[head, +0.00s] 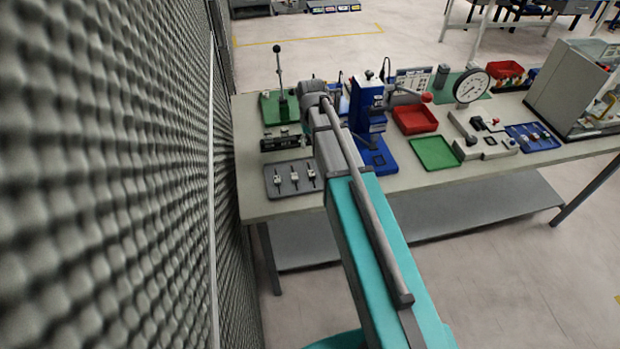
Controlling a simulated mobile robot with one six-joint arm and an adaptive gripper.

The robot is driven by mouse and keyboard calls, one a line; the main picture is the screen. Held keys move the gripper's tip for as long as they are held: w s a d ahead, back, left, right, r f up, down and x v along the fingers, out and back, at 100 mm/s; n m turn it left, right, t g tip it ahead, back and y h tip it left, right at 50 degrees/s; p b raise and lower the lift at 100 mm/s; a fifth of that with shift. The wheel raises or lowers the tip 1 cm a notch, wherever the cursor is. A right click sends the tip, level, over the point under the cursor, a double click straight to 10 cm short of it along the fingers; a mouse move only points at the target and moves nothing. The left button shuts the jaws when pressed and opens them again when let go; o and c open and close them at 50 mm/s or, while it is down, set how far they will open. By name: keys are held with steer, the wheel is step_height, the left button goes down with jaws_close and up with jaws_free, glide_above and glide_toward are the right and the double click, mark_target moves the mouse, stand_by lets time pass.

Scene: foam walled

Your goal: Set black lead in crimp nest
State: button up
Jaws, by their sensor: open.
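I cannot make out the black lead for certain. A thin dark looped line shows at the top of the blue press (369,97), but I cannot tell what it is. The press stands on a blue base plate (376,157) just right of my arm's far end. No crimp nest can be told apart at this size. A grey tray (272,192) at the table's near left corner holds 3 small pale and dark pieces. My arm reaches forward over the table; its far end is beside the press. My gripper is hidden behind my own arm.
A foam wall (110,170) runs close along the left. On the table (400,181) are a green plate with an upright lever (280,85), a dark fixture (284,142), a red bin (414,119), a green tray (435,153), a dial gauge (471,86) and a blue tray (532,137).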

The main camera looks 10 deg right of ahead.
steer(key=shift+f, duration=0.1)
stand_by(0.3)
steer(key=b, duration=0.9)
glide_above(311, 171)
step_height(311, 171, down, 8)
steer(key=shift+f, duration=0.2)
steer(key=shift+s+f+b, duration=0.1)
steer(key=shift+f+b, duration=2.3)
steer(key=shift+f, duration=0.2)
jaws_close()
steer(key=shift+r, duration=0.2)
